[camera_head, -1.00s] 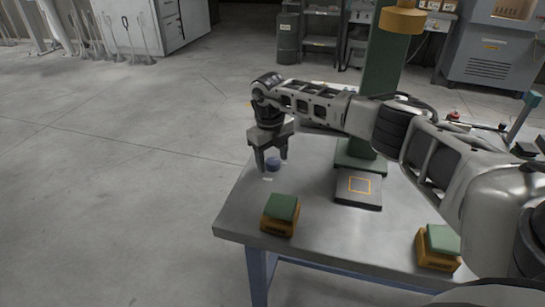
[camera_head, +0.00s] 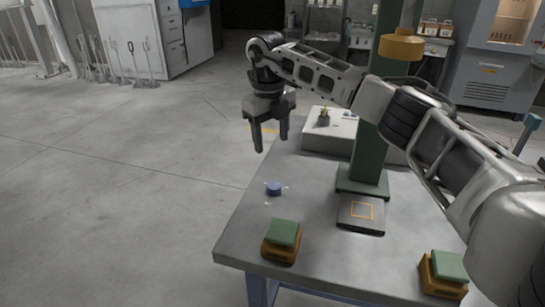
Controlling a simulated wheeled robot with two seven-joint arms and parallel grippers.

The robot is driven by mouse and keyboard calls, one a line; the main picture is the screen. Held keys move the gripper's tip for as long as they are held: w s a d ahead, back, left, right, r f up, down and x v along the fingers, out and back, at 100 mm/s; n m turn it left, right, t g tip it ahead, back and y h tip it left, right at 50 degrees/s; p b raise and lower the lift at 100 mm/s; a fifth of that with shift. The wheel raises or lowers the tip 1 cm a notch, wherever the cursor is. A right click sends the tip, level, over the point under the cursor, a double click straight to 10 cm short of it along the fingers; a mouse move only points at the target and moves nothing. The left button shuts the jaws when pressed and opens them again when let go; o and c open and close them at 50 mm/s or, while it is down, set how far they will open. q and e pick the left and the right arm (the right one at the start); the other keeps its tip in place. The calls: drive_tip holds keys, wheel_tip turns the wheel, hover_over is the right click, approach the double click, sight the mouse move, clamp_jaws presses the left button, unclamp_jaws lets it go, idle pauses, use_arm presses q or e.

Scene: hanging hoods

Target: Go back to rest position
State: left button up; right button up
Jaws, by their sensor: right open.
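My right gripper (camera_head: 270,136) is open and empty, fingers pointing down, raised above the far left part of the grey table (camera_head: 310,200). A small blue round piece (camera_head: 273,188) sits on the table below the gripper, apart from it. My right arm reaches in from the right across the table. My left gripper is not in view.
A green column (camera_head: 372,155) with a yellow-brown ring (camera_head: 401,45) stands on the table, partly behind my arm. A dark plate with an orange square (camera_head: 361,214) lies before it. Two green-topped orange blocks (camera_head: 281,242) (camera_head: 443,272) sit near the front edge.

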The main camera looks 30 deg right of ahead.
wheel_tip(320, 180, up, 2)
drive_tip(key=shift+r, duration=0.1)
drive_tip(key=shift+a, duration=0.1)
idle(0.4)
